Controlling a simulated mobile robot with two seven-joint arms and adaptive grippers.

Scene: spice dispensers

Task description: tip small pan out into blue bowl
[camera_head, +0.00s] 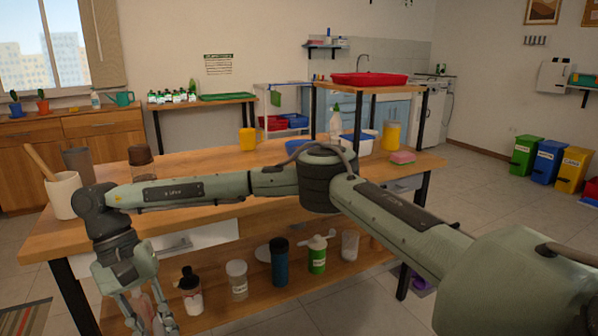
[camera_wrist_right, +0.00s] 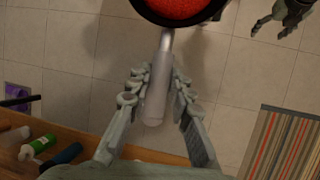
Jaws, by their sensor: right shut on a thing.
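The small pan (camera_wrist_right: 188,8) has a dark rim and red contents; it is level in the right wrist view, cut off by the top edge. My right gripper (camera_wrist_right: 157,82) is shut on its pale grey handle (camera_wrist_right: 158,88). In the head view this gripper (camera_head: 146,320) hangs low at the bottom left, in front of the table, and the pan is out of sight. A blue thing on the table (camera_head: 291,147), perhaps the blue bowl, is mostly hidden behind my right arm. Part of my left gripper (camera_wrist_right: 284,14) seems to show at the wrist view's top right; its opening is unclear.
The wooden table (camera_head: 230,220) holds a white crock (camera_head: 62,194), a yellow container (camera_head: 248,139) and a pink sponge (camera_head: 402,157). Its lower shelf holds several bottles and jars, including a green bottle (camera_head: 317,256).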

